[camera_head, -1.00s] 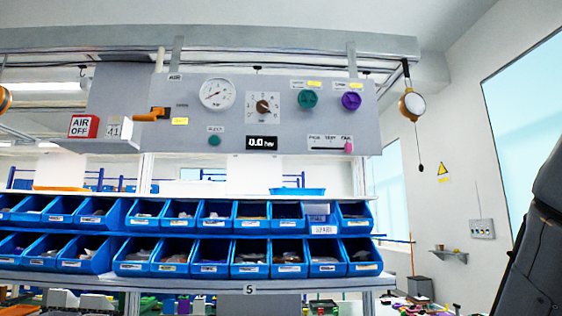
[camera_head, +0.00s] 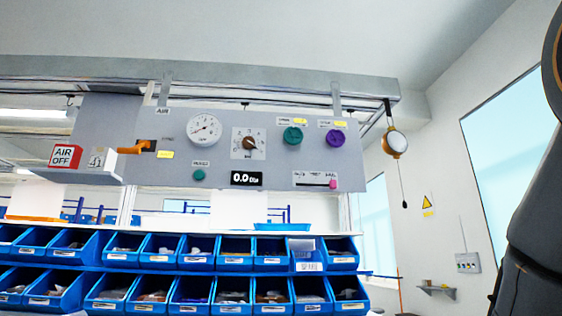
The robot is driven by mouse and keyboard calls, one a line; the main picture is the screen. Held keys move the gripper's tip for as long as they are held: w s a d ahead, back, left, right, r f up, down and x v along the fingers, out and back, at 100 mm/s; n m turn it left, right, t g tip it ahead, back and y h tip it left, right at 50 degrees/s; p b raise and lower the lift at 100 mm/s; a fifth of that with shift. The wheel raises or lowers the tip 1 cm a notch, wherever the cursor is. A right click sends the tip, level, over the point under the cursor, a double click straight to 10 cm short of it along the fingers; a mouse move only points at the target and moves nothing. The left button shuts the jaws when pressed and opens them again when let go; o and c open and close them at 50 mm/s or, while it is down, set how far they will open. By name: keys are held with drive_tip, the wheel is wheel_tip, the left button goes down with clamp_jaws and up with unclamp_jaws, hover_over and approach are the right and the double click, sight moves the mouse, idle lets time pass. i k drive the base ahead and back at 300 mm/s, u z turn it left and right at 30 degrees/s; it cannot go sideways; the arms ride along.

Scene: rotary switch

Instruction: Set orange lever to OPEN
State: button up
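The orange lever (camera_head: 134,150) sits at the left of the grey control panel (camera_head: 222,172). Its handle points left, roughly horizontal, from a dark mount. A small yellow label (camera_head: 165,155) is to its right; its text is too small to read. The "AIR" label is above the lever. My gripper is not in view, so its state and its distance from the lever do not show. Only a dark part of my arm shows at the right edge.
The panel also carries a gauge (camera_head: 204,129), a brown rotary knob (camera_head: 249,143), a green knob (camera_head: 292,136), a purple knob (camera_head: 336,138) and a display (camera_head: 246,179). Blue bins (camera_head: 206,252) fill the shelves below.

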sight(136, 150)
drive_tip(key=u, duration=2.15)
drive_tip(key=k, duration=0.65)
drive_tip(key=z, duration=0.25)
drive_tip(key=i, duration=1.15)
drive_tip(key=u, duration=0.2)
